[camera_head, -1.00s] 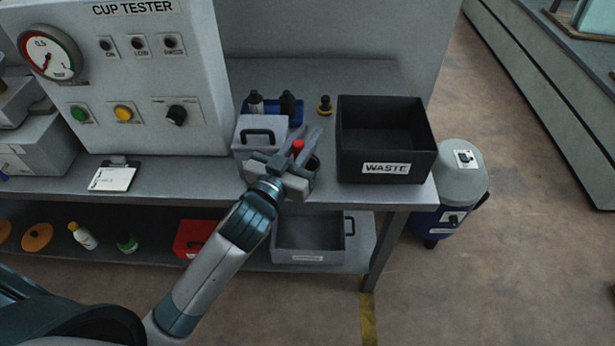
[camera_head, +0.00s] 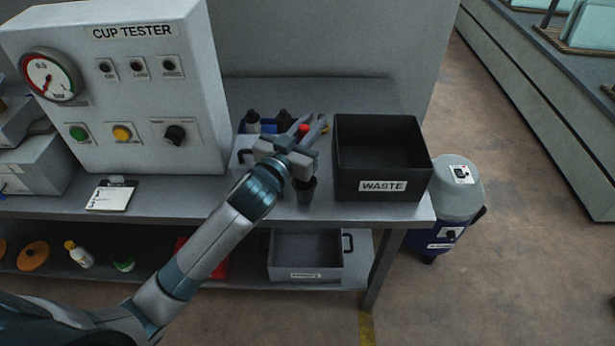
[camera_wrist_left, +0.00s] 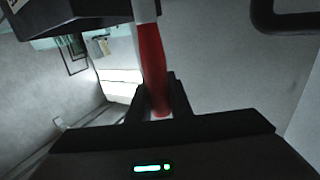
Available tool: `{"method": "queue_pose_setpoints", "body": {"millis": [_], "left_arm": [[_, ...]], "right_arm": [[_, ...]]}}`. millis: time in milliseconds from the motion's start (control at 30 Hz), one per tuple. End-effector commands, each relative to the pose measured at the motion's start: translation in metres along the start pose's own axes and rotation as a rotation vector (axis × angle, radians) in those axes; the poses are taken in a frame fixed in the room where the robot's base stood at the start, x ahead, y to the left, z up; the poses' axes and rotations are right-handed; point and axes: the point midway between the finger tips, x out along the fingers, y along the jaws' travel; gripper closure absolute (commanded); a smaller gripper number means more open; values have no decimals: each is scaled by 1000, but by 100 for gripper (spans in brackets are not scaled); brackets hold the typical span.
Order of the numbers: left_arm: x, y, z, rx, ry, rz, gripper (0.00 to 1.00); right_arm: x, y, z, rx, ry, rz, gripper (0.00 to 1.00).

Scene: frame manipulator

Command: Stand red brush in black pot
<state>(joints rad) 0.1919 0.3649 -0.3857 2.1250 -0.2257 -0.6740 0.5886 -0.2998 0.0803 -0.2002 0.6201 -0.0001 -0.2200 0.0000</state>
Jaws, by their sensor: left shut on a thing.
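My left gripper (camera_head: 306,133) is shut on the red brush (camera_head: 304,128). In the head view only a small red part of the brush shows between the fingers. In the left wrist view the brush's red handle (camera_wrist_left: 151,58) runs up from between the fingers (camera_wrist_left: 157,98), with a pale part above it. The black pot (camera_head: 305,191) stands on the bench, just below the gripper in the head view. Its upper edge is partly covered by the gripper, and the brush appears apart from it. My right gripper is not in view.
A black WASTE bin (camera_head: 347,160) stands right of the pot. A grey box with a black handle (camera_head: 240,158) is close on the left, with dark bottles in a blue holder (camera_head: 240,127) behind. The CUP TESTER (camera_head: 105,130) stands farther left. The bench front is clear.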

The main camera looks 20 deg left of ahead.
Motion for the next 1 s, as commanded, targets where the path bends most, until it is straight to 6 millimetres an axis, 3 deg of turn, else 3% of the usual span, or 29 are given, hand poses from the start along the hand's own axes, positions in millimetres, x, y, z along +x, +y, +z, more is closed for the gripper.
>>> {"method": "queue_pose_setpoints", "body": {"millis": [333, 767, 1000], "left_arm": [[0, 0, 50, -1, -5, -1, 100], [0, 0, 56, -1, -1, -1, 100], [-1, 0, 81, -1, -5, -1, 100]], "right_arm": [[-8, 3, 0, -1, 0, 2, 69], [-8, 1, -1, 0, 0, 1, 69], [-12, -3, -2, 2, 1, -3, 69]]}}
